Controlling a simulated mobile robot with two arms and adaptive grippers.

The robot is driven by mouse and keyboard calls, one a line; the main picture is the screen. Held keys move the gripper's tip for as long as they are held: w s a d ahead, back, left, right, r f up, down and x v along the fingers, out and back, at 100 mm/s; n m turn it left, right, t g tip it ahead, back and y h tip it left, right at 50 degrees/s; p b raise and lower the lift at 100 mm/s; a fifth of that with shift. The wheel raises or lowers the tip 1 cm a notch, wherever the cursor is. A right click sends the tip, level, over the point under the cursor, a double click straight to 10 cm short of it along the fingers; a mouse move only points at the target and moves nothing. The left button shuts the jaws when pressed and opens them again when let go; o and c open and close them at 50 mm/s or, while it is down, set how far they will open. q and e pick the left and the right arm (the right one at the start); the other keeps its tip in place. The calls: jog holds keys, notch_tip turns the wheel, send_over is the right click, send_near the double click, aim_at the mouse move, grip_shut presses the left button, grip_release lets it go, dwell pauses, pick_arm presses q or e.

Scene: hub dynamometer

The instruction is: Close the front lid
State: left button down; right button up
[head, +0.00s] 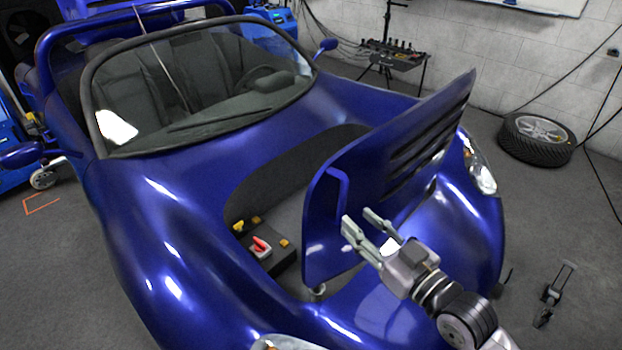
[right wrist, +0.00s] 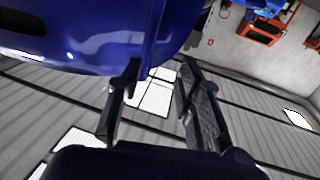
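The front lid (head: 385,160) is a blue panel with dark slots on the blue sports car. It stands raised and steeply tilted over the open front compartment (head: 285,205). My right gripper (head: 359,217) is open and empty, in front of the lid near its lower middle. Its fingertips point towards the lid; I cannot tell whether they touch it. In the right wrist view the two fingers (right wrist: 161,76) are spread apart, and a blue curved panel (right wrist: 100,40) fills the upper left beside the left fingertip. My left gripper is not in view.
In the compartment lie a dark box with a red switch (head: 261,246) and yellow parts. The windshield (head: 200,85) stands behind. A loose wheel (head: 537,138) lies on the floor at the right, and a tool stand (head: 392,58) is by the wall.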

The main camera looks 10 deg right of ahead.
aim_at(314, 181)
jog(key=p+x, duration=0.2)
jog(key=x, duration=1.3)
jog(key=shift+w+a+r+p, duration=0.1)
jog(key=shift+w+a+p, duration=0.1)
jog(key=shift+p, duration=0.2)
jog(key=shift+w+a, duration=0.2)
jog(key=shift+w, duration=0.5)
jog(key=shift+c, duration=0.2)
grip_shut()
jog(key=shift+f, duration=0.2)
